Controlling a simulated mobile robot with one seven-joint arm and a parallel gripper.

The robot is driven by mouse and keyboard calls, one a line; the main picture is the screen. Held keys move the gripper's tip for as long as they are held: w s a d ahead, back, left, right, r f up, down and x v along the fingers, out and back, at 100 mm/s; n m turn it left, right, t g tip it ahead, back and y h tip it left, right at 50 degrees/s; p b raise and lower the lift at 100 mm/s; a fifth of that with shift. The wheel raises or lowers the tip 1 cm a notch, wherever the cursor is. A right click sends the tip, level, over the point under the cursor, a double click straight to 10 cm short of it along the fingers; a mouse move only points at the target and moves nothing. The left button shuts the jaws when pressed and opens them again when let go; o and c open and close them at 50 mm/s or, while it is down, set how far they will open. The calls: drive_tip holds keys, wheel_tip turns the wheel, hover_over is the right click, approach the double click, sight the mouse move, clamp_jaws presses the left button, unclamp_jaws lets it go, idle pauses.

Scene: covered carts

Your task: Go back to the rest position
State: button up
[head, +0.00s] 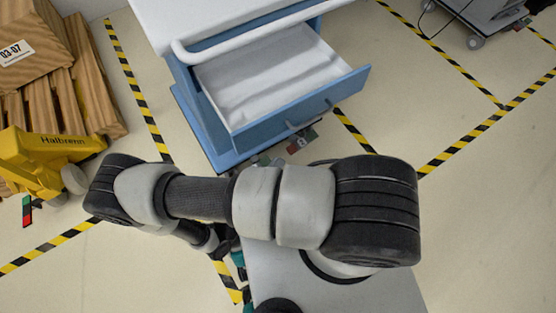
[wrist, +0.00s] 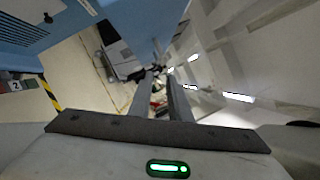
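My gripper (wrist: 161,78) shows in the wrist view, with two grey fingers pointing away from the camera. A gap shows between the fingers, and nothing is held in it. In the head view my arm is folded across the lower middle, and the gripper cannot be made out there. A blue cart (head: 226,158) with a white top stands just beyond the arm. Its upper drawer (head: 352,84) is pulled out and looks empty apart from a pale lining. A blue surface also fills the upper left of the wrist view (wrist: 75,25).
A yellow pallet jack (head: 45,150) and wooden crates on a pallet (head: 35,50) stand at the left. A grey wheeled cart (head: 480,14) is at the top right. Black-yellow tape marks the floor. The floor at the right (head: 490,210) is clear.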

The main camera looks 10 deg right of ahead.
idle(0.5)
drive_tip(key=d+r+n+g+y+p, duration=0.2)
drive_tip(key=r+n+y+p, duration=0.3)
drive_tip(key=r+n, duration=0.6)
drive_tip(key=d+r+n+g+y+p, duration=0.2)
drive_tip(key=r+n+y+p, duration=0.3)
drive_tip(key=r+n, duration=0.7)
drive_tip(key=w+d+r+n+g+y+p, duration=0.1)
drive_tip(key=r+n+y+p, duration=0.5)
drive_tip(key=r, duration=2.8)
drive_tip(key=d+n+g+p, duration=0.1)
drive_tip(key=n, duration=0.5)
drive_tip(key=shift+d+r+g, duration=0.15)
drive_tip(key=shift+d+g, duration=0.15)
